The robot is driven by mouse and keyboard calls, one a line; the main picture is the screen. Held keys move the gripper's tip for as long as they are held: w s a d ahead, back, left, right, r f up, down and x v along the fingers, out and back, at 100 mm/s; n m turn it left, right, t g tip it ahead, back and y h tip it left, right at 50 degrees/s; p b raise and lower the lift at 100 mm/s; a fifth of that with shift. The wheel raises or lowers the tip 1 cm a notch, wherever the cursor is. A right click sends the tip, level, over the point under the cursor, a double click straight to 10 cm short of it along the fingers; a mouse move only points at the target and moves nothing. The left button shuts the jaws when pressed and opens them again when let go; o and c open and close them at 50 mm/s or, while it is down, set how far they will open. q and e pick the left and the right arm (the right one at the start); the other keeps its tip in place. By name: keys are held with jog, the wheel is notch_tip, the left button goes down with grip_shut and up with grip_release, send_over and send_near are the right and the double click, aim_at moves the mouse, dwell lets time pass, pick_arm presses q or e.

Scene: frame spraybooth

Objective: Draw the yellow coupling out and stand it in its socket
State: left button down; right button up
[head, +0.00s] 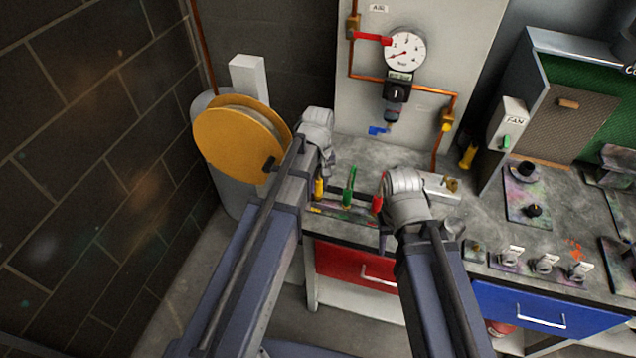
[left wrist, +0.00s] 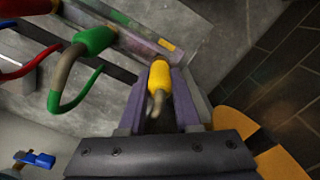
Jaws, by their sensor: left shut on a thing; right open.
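The yellow coupling (left wrist: 160,76) is between the fingers of my left gripper (left wrist: 161,92), which is shut on it; a grey-brown curved stub shows at its near end. In the head view the yellow coupling (head: 319,188) shows below my left wrist, above a strip. A yellow mark (left wrist: 167,45) lies on the strip. No socket is clearly visible. My right gripper (head: 384,236) is open, mostly hidden by its wrist.
A yellow hose reel (head: 235,143) stands left of my left arm, by the brick wall. A gauge board (head: 440,70) rises behind the bench. A red drawer (head: 345,265) and a blue drawer (head: 540,308) are below. Black knobs (head: 532,210) and small fittings (head: 546,262) occupy the bench's right.

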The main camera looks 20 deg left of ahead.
aim_at(318, 173)
pick_arm(q)
jog(key=shift+f+b, duration=0.55)
jog(key=shift+b, duration=0.05)
jog(key=c, duration=0.5)
grip_release()
notch_tip(318, 173, up, 8)
jog(key=p, duration=0.8)
jog(key=shift+f, duration=0.1)
jog(key=shift+s+d+f+b, duration=0.2)
jog(key=shift+s+d+b, duration=0.05)
jog(key=shift+b, duration=0.05)
jog(key=s+d+f+m+b, duration=0.1)
jog(key=s+d+m, duration=0.2)
jog(key=s, duration=0.1)
jog(key=s+d+f+m+b, duration=0.2)
jog(key=s+d+m, duration=0.1)
jog(key=s+m, duration=0.1)
jog(key=s+d+f+m+y+b, duration=0.1)
jog(key=s+d+f+m+b, duration=0.1)
jog(key=s+d+m, duration=0.1)
jog(key=shift+s+d+f+m, duration=0.15)
jog(key=shift+s+d, duration=0.1)
jog(key=shift+s, duration=0.45)
jog(key=shift+s+d+r+m, duration=0.15)
jog(key=shift+s+d, duration=0.1)
jog(key=shift+s, duration=0.45)
